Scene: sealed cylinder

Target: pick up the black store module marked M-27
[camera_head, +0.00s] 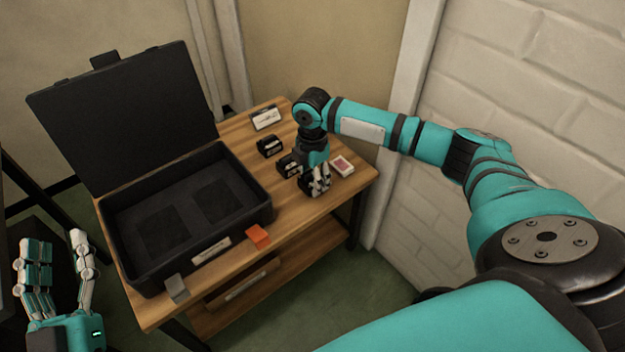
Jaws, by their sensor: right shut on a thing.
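Small black modules with pale labels stand on the wooden table; one (269,146) is toward the back and another (287,165) is just left of my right gripper. My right gripper (318,186) points down and is shut on a black module (306,187) near the table's front right part. The fingers hide much of that module. The markings are too small to read, so I cannot tell which is M-27. My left gripper (59,262) is open and empty at the lower left, apart from the table.
An open black case (205,247) with two dark foam recesses fills the table's left side, its lid raised. An orange piece (258,237) is at its front. A red-and-white box (342,165) and a white sign (266,118) stand right and behind. A wall bounds the right.

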